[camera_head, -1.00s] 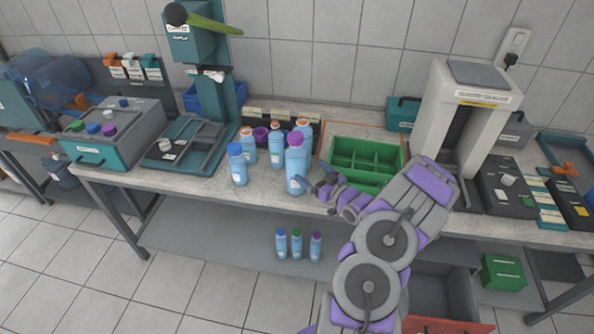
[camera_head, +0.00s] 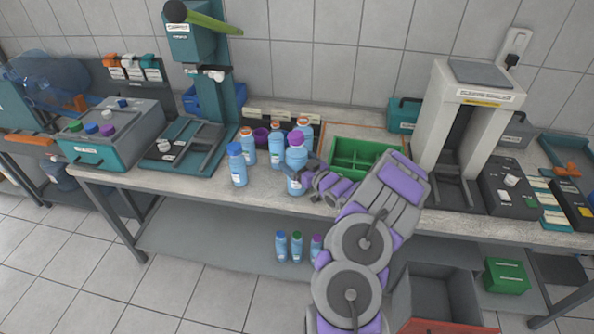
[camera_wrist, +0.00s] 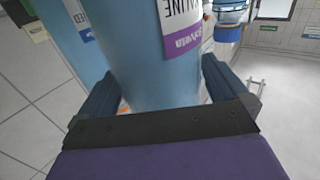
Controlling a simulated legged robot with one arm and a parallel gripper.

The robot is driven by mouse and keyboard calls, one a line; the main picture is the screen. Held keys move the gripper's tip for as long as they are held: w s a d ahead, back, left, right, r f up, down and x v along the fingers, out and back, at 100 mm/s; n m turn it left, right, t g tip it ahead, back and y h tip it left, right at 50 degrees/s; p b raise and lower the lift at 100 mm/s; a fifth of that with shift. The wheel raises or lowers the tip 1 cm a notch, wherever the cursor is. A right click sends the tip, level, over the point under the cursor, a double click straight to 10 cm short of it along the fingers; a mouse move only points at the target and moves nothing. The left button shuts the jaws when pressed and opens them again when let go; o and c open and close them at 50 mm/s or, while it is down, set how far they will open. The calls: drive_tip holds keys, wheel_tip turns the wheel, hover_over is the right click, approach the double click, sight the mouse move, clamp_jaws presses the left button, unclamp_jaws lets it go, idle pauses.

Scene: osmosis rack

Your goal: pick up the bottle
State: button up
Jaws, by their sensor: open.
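Several light-blue bottles stand upright on the bench. The front one, with a purple cap (camera_head: 296,153), is at my gripper (camera_head: 307,177). In the wrist view this bottle (camera_wrist: 150,65) fills the middle, with a white and purple label. My gripper (camera_wrist: 160,95) is open there, with one finger on each side of the bottle. I cannot tell whether either finger touches it. A blue-capped bottle (camera_head: 237,165) stands to its left. Orange-capped bottles (camera_head: 278,150) stand close behind, with another bottle (camera_head: 248,147) further left.
A green divided tray (camera_head: 355,160) lies just right of the bottles. A teal press stand (camera_head: 205,60) is at the left and a grey and white machine (camera_head: 470,120) at the right. Smaller bottles (camera_head: 297,246) stand on the lower shelf.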

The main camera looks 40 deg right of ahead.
drive_tip(key=shift+c, duration=0.2)
drive_tip(key=c, duration=1.5)
